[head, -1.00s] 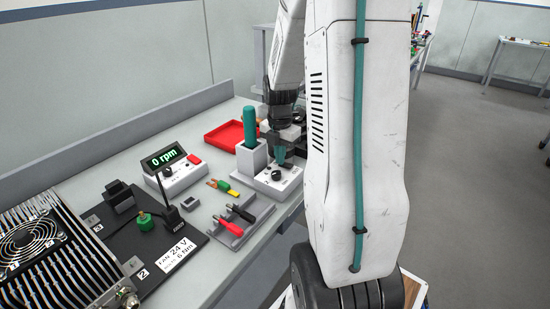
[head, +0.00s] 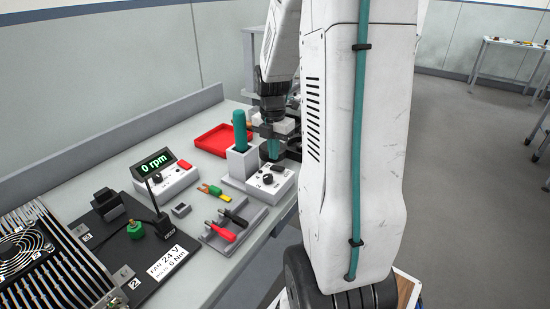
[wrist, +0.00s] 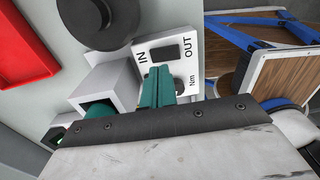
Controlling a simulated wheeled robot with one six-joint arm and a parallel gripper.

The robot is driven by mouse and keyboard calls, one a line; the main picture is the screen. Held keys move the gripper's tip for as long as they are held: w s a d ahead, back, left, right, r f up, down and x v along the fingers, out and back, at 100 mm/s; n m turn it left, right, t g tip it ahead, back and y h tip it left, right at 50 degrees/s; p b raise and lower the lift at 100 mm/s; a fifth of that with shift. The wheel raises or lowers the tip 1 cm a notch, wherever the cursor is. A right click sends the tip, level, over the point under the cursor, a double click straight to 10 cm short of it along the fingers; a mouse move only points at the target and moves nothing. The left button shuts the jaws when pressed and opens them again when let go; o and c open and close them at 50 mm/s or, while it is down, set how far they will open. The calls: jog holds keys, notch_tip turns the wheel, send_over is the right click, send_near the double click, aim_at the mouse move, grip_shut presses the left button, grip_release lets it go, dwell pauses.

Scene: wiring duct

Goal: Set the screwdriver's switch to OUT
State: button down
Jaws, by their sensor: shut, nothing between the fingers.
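The screwdriver, with a teal handle (head: 240,128), stands upright in a light grey holder (head: 243,163). Right in front of it is a white control box (head: 262,190) with a black knob and a black rocker switch (head: 278,168). In the wrist view the switch (wrist: 165,52) lies between the printed words IN and OUT. I cannot tell which side is pressed. My gripper (head: 273,152) is shut and empty, its teal fingers just behind the switch in the head view. In the wrist view the fingers (wrist: 158,82) partly cover the box's knob, near the Nm mark.
A red tray (head: 222,139) lies behind the holder. A display unit (head: 165,178) reads 0 rpm. Colored connectors (head: 215,191) and a grey rack with red and black handled tools (head: 234,226) lie in front. A fan unit (head: 25,250) is at left.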

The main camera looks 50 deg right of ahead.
notch_tip(320, 180, up, 11)
jog(key=w, duration=0.1)
jog(key=shift+w+a, duration=0.15)
jog(key=shift+w, duration=0.2)
dwell(0.4)
jog(key=s+a+r+m, duration=0.1)
jog(key=s+a+m, duration=0.7)
jog(key=a, duration=0.5)
jog(key=s+a+r+m+t, duration=0.1)
jog(key=s+a+m, duration=0.8)
jog(key=a, duration=0.5)
jog(key=shift+m+t, duration=0.3)
jog(key=shift+m, duration=0.9)
